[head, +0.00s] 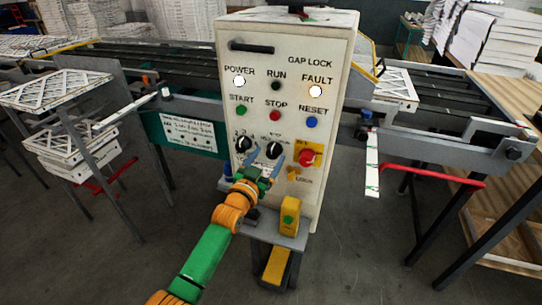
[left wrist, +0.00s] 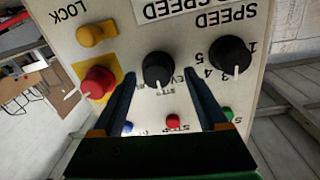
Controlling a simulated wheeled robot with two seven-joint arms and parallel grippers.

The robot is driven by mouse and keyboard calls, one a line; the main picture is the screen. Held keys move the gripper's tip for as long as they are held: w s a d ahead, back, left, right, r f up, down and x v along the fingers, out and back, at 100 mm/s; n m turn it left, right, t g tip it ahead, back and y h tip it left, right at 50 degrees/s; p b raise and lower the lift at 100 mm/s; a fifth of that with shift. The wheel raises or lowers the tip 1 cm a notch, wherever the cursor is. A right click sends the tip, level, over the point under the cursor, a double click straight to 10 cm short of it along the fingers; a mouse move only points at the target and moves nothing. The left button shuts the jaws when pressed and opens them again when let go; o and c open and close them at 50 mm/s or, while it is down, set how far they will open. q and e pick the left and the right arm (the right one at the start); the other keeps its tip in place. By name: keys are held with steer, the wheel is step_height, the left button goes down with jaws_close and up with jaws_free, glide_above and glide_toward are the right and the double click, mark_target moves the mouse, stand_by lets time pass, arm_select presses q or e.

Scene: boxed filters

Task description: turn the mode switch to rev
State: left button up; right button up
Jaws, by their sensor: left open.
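The mode switch, a black knob (head: 273,150) with a white pointer line, sits in the middle of the lower row on the white control panel (head: 262,60). My left gripper (head: 263,163) is in front of the panel, just below the knobs, open and empty. In the left wrist view, which shows the panel upside down, the mode switch (left wrist: 158,68) lies between the tips of my two dark fingers, with a gap on both sides. Its pointer line points down in that picture. The small lettering around it is partly hidden and hard to read.
A second black knob, the speed dial (head: 238,148), is left of the switch. A red knob (head: 306,157) on a yellow plate is on its right, with a yellow lock tab (head: 293,174) below. Start (head: 241,110), stop (head: 275,114) and reset (head: 311,122) buttons sit above.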

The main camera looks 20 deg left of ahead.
arm_select(q)
steer(key=shift+w+d, duration=0.25)
steer(key=shift+w, duration=0.45)
steer(key=shift+s, duration=0.1)
jaws_close()
steer(key=shift+n, duration=0.4)
steer(key=n, duration=0.3)
steer(key=shift+f+n+b, duration=0.1)
steer(key=shift+n+b, duration=0.25)
steer(key=shift+n, duration=2.25)
steer(key=shift+t, duration=0.3)
